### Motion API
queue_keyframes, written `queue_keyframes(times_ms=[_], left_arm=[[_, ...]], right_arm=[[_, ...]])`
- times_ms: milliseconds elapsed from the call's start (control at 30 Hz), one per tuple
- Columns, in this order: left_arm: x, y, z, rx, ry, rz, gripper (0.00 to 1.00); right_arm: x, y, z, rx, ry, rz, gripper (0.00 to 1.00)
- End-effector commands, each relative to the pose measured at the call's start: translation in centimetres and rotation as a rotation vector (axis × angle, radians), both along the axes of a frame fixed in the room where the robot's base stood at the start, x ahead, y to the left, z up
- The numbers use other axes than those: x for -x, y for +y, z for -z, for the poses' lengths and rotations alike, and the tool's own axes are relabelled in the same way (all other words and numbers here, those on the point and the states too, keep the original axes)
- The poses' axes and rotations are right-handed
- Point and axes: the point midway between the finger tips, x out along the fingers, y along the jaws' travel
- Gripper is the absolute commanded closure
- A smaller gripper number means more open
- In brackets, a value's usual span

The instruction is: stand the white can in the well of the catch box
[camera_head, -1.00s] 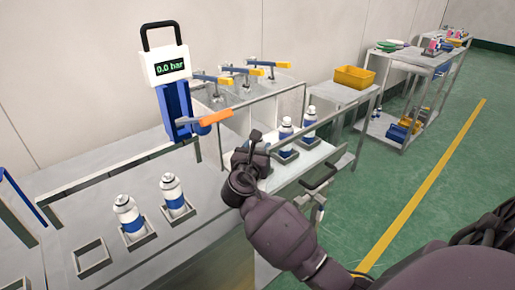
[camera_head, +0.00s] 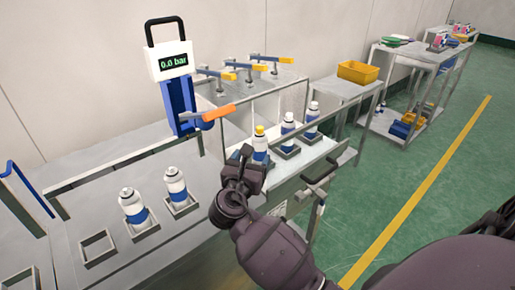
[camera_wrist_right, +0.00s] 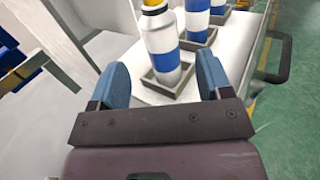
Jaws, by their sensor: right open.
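A white can with a blue band and yellow top (camera_head: 260,143) stands upright in the nearest square holder of the right-hand group. In the right wrist view the white can (camera_wrist_right: 161,42) stands within the grey rim of its well (camera_wrist_right: 168,90). My right gripper (camera_head: 248,158) is just in front of it. Its blue fingers (camera_wrist_right: 164,78) are open and empty, spread left and right of the can's lower part with gaps on both sides. I cannot tell whether the can sits fully on the well's floor. My left gripper is not in view.
Two more cans (camera_head: 288,123) (camera_head: 312,113) stand in holders behind it. Two cans (camera_head: 132,201) (camera_head: 175,182) stand in holders at the left, beside empty holders (camera_head: 96,247). A gauge stand (camera_head: 172,62) with an orange lever and a clear-walled frame rise behind. A yellow bin (camera_head: 358,72) is farther back.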

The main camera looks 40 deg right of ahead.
Motion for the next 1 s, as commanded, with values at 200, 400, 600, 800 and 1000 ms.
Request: queue_keyframes(times_ms=[200, 400, 600, 800, 1000], left_arm=[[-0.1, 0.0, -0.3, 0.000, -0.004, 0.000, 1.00], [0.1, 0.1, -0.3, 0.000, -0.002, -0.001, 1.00], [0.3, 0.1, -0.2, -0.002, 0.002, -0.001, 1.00], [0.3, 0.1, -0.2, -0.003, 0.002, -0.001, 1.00], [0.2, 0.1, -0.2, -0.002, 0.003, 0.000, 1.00]], right_arm=[[1.9, 2.3, 0.0, -0.002, 0.000, 0.000, 0.28], [2.4, 3.1, 0.0, 0.001, -0.001, 0.000, 0.28], [2.5, 3.1, 0.0, 0.001, -0.001, 0.000, 0.28], [2.5, 3.1, 0.0, 0.000, 0.000, 0.001, 0.28], [2.5, 3.1, 0.0, 0.000, 0.000, 0.001, 0.28]])
